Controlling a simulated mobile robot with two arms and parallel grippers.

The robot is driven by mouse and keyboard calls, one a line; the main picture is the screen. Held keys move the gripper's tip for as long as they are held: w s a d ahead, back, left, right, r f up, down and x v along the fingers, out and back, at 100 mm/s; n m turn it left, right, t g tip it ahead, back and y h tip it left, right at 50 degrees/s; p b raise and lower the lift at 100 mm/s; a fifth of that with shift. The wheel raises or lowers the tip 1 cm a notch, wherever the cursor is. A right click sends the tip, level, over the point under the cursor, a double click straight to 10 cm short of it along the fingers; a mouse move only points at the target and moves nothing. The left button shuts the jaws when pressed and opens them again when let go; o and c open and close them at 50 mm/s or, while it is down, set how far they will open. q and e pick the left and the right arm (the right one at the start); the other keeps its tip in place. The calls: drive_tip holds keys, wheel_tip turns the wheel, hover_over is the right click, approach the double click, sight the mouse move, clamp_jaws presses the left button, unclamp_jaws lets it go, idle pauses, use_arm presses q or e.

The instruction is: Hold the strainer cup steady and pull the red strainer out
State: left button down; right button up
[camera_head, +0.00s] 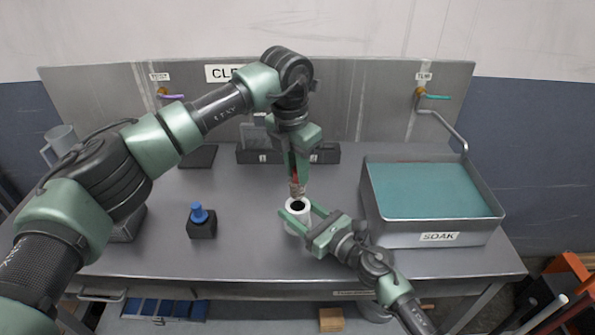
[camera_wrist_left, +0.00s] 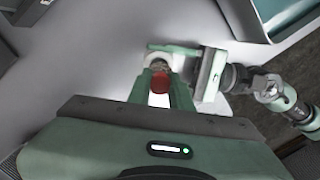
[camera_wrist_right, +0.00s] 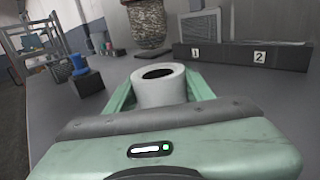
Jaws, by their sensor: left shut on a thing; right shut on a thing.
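The white strainer cup (camera_head: 296,207) stands on the grey table near its front middle, with a dark round opening on top. My right gripper (camera_head: 295,214) is shut around the cup's sides; the cup also shows between the fingers in the right wrist view (camera_wrist_right: 161,88). My left gripper (camera_head: 298,172) points down above the cup and is shut on the red strainer (camera_head: 296,180). The strainer's red top shows between the fingers in the left wrist view (camera_wrist_left: 160,82). Its mesh body (camera_wrist_right: 147,22) hangs above the cup, apart from the rim in the right wrist view.
A grey basin marked SOAK (camera_head: 439,238), holding teal liquid, stands at the right. A dark block with a blue knob (camera_head: 202,221) stands left of the cup. A numbered dark rack (camera_wrist_right: 240,54) stands behind. The front table between block and cup is clear.

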drive_tip(key=o, duration=1.6)
drive_tip(key=shift+d, duration=0.1)
